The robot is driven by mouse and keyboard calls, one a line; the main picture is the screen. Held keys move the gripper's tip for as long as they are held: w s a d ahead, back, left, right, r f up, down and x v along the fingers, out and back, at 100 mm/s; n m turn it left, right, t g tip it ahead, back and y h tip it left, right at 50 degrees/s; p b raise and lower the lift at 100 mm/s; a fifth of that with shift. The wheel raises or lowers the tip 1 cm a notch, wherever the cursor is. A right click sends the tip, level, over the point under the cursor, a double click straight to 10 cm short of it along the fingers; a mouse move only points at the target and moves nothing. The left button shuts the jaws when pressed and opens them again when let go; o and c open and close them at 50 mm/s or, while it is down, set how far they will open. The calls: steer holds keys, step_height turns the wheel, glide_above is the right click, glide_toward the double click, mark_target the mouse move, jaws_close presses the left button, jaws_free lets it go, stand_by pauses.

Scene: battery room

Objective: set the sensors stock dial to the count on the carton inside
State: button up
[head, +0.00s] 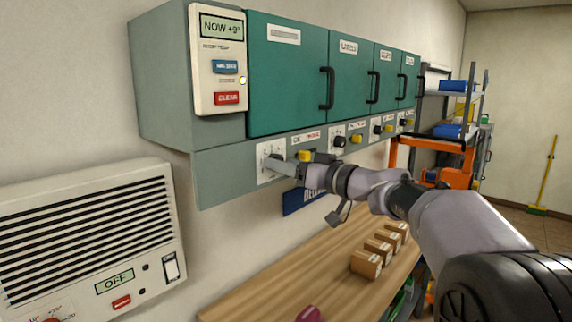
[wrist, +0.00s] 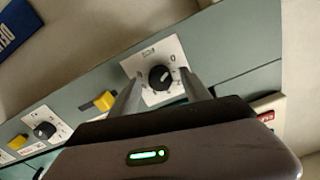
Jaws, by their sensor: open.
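The wall cabinet (head: 288,88) has several teal doors, all shut, so no carton inside shows. Door labels are too blurred to tell which is sensors. A grey strip (head: 225,175) under the doors carries dials and yellow knobs. My gripper (head: 272,160) is at the leftmost dial plate, open. In the wrist view a black dial (wrist: 161,77) with a white pointer mark sits on a white plate (wrist: 143,60). My fingers stand on either side of it; I cannot tell if they touch. A yellow knob (head: 305,156) is just right of this plate; it also shows in the wrist view (wrist: 104,100).
A display panel (head: 218,60) reading NOW +9° is left of the doors. A wall unit (head: 115,283) reading OFF is lower left. Several cartons (head: 366,263) stand on the wooden bench (head: 290,285). A blue sign (head: 300,201) hangs below the strip. An orange cart (head: 440,146) is farther right.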

jaws_close()
